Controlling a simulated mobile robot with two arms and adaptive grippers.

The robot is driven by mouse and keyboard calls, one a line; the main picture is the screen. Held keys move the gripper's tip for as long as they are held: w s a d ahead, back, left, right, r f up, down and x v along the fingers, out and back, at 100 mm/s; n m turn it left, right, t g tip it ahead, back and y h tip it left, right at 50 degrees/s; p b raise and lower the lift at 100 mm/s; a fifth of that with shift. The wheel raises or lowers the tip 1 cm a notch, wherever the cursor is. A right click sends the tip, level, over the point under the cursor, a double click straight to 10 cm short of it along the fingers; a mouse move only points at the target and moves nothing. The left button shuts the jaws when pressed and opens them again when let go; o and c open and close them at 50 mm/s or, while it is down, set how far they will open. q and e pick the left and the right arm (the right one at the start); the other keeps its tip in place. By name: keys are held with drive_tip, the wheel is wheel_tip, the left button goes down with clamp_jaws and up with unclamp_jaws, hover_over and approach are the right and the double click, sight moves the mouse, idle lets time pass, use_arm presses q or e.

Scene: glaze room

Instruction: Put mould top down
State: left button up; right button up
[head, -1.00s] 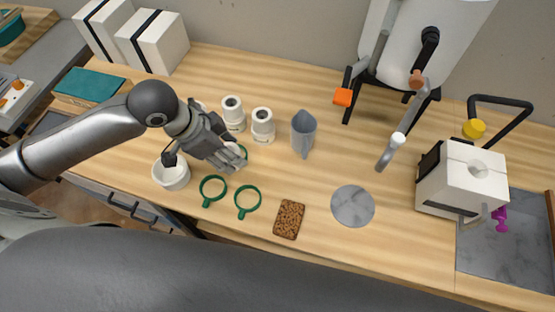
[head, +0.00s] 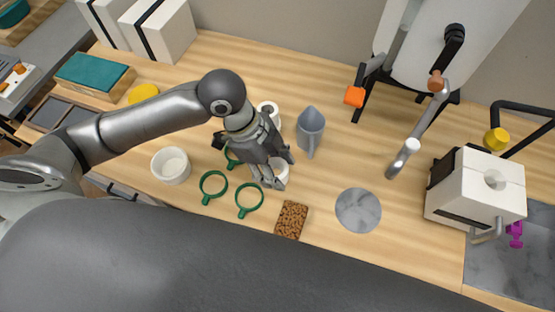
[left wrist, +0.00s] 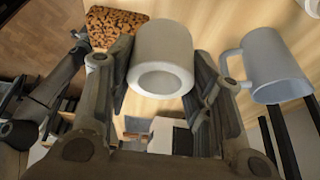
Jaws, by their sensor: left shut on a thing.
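My left gripper (head: 280,171) is shut on a white hollow cylinder (left wrist: 162,48), which sits between its two fingers in the left wrist view. In the head view the cylinder (head: 279,165) is partly hidden by the fingers, right of the green rings and above the brown speckled pad. I cannot tell whether it touches the table. A white block mould (head: 470,172) with a round hole in its top and a seam across its side stands at the right, well away from the gripper. My right gripper is not in view.
A grey jug (head: 310,125) and another white cylinder (head: 268,108) stand behind the gripper. Green rings (head: 249,201), a brown speckled pad (head: 291,219) and a white bowl (head: 171,165) lie near the front. A round marble disc (head: 358,210) has bare table around it.

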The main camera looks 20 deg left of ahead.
use_arm(q)
drive_tip(key=w+f, duration=0.2)
drive_tip(key=w+a+f, duration=0.1)
drive_tip(key=w+f, duration=0.3)
drive_tip(key=shift+a+f+p, duration=0.15)
drive_tip(key=shift+a+p, duration=0.1)
drive_tip(key=shift+p, duration=0.05)
wheel_tip(320, 180, down, 2)
drive_tip(key=shift+f+p, duration=0.1)
drive_tip(key=shift+p, duration=0.3)
drive_tip(key=shift+f, duration=0.55)
drive_tip(key=o, duration=1)
drive_tip(key=shift+f, duration=0.15)
drive_tip(key=b+v, duration=0.1)
drive_tip(key=v, duration=1.1)
drive_tip(key=shift+a, duration=0.1)
